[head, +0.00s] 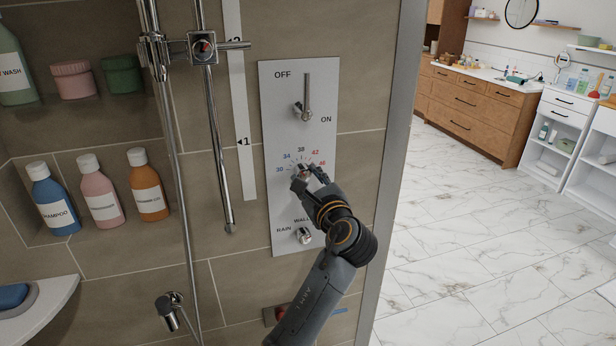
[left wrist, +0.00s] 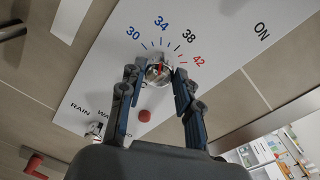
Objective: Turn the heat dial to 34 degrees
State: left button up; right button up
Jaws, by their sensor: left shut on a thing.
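A white shower panel (head: 327,215) on the tiled wall carries a heat scale marked 30, 34, 38, 42 and a last number partly hidden in the head view. The round chrome heat dial (left wrist: 158,73) sits below the scale and has a small red mark on its face. I cannot tell exactly which number the mark points at. My left gripper (head: 304,175) is shut on the dial, with one finger on each side of it; these fingers also show in the left wrist view (left wrist: 157,80). In the head view the gripper mostly covers the dial. My right gripper is out of view.
On the same panel, an OFF/ON lever (head: 307,95) is above and a RAIN/WALL knob (head: 303,236) below. A chrome shower rail (head: 215,130) stands to the left. Shelves with bottles (head: 102,200) are further left. The marble floor (head: 480,250) at right is clear.

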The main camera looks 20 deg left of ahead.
pick_arm(q)
jog(key=shift+n, duration=0.3)
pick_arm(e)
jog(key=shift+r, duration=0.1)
pick_arm(q)
jog(key=o, duration=1.1)
jog(key=shift+c, duration=0.2)
jog(key=shift+o, duration=0.4)
notch_tip(320, 180, up, 10)
jog(key=shift+w+f, duration=0.1)
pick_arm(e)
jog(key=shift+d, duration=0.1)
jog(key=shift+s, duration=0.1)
